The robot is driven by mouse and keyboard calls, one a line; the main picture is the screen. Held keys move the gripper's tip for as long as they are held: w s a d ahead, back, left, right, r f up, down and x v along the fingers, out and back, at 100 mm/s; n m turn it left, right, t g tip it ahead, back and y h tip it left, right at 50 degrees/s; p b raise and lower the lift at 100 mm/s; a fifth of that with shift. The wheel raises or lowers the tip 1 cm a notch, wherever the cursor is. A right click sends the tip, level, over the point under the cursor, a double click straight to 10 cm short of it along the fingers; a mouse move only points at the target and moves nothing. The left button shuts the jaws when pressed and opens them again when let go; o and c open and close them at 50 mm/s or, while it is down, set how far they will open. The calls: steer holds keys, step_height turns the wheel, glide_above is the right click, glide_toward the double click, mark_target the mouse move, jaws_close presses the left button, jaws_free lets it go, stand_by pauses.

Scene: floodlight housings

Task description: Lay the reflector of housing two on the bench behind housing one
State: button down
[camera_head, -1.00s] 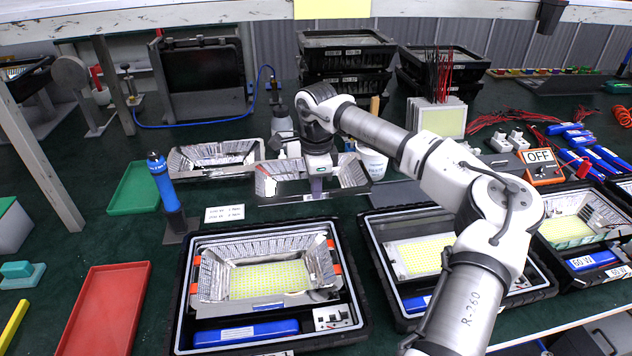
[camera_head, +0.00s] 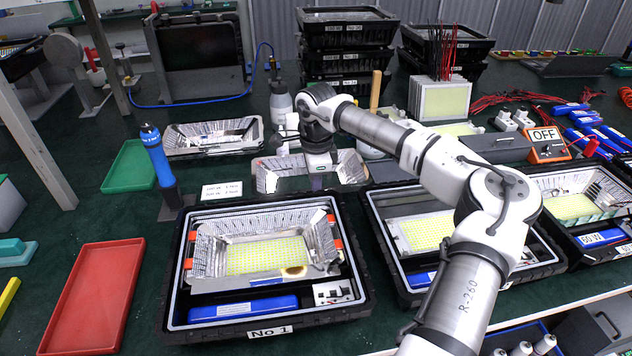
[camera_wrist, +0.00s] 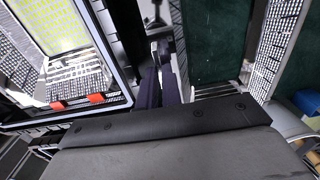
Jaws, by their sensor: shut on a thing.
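Housing one (camera_head: 268,331), labelled No 1, stands open at the front middle, with its own reflector (camera_head: 318,243) in it under orange clips. Housing two (camera_head: 375,232) is open to its right, partly behind my arm; its yellow LED panel (camera_head: 420,232) shows without a reflector around it. My gripper (camera_wrist: 160,88) is shut on a silver, faceted reflector frame (camera_head: 268,176), just behind housing one's back edge, toward its right. In the wrist view the frame's far wall (camera_wrist: 277,42) shows, with green bench inside it. I cannot tell whether the frame touches the bench.
Another silver reflector-like tray (camera_head: 180,143) with items in it lies behind left. A spray bottle (camera_head: 281,103) and a white cup stand close behind. Stacked housings (camera_head: 345,60) are farther back.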

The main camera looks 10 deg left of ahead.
steer(key=shift+f, duration=0.25)
stand_by(0.4)
steer(key=c, duration=1.6)
jaws_free()
steer(key=shift+o, duration=0.5)
steer(key=shift+f, duration=0.1)
